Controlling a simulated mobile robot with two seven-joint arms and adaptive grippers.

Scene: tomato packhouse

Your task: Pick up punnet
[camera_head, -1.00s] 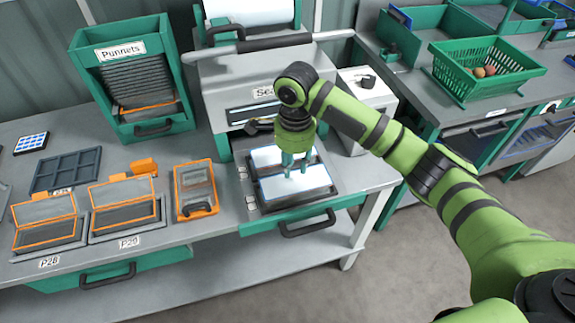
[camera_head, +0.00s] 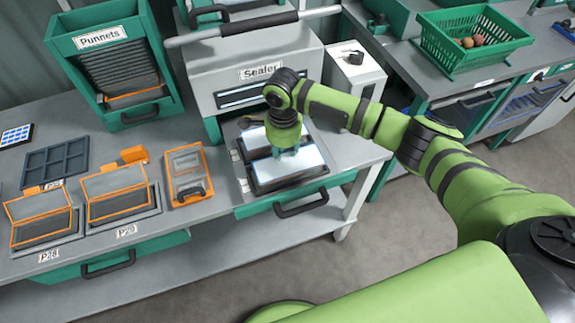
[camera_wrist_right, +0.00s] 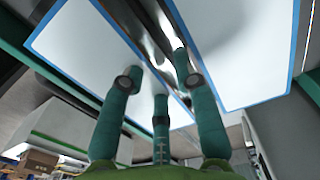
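Two flat panels with white tops and blue rims lie side by side on the black tray of the sealer (camera_head: 253,90). They look like film-topped punnets: a front one (camera_head: 287,172) and a rear one (camera_head: 252,139). My right gripper (camera_head: 287,150) points down at the seam between them. In the right wrist view, the two blue-rimmed panels (camera_wrist_right: 240,50) and the fingers of my right gripper (camera_wrist_right: 160,80) show. The fingers are spread with a gap, and nothing is seen between them. Contact cannot be told. My left gripper is not in view.
A green rack labelled Punnets (camera_head: 116,65) stands at the back left. Two orange-rimmed trays (camera_head: 118,192) and an orange-framed box (camera_head: 188,174) lie left of the sealer. A green crate with round produce (camera_head: 472,40) stands at the back right.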

